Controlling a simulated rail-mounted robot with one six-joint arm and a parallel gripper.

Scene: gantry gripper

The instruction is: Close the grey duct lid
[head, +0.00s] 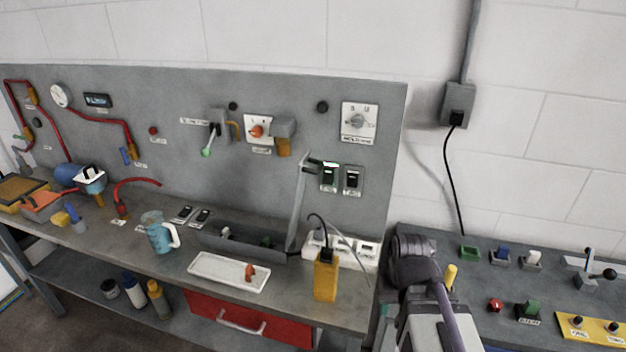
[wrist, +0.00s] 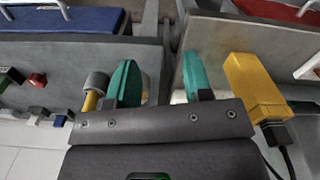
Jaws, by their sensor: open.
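The grey duct (head: 215,241) is a long open trough on the left bench, against the grey panel. A tall, thin grey plate (head: 299,200) stands upright at its right end and looks like its raised lid. Small dark and light items show inside the duct. In the head view my arm is at the lower right, over the gap between the benches, and hides most of my gripper. In the wrist view my gripper (wrist: 162,85) has its teal fingers apart with nothing between them. It is well right of the duct, which is out of the wrist view.
A yellow box (head: 326,278) with a black cable stands right of the duct, before a white socket strip (head: 362,252). A white tray (head: 215,273) holding a small orange piece lies in front. A blue mug (head: 158,238) stands left. The right bench carries several buttons.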

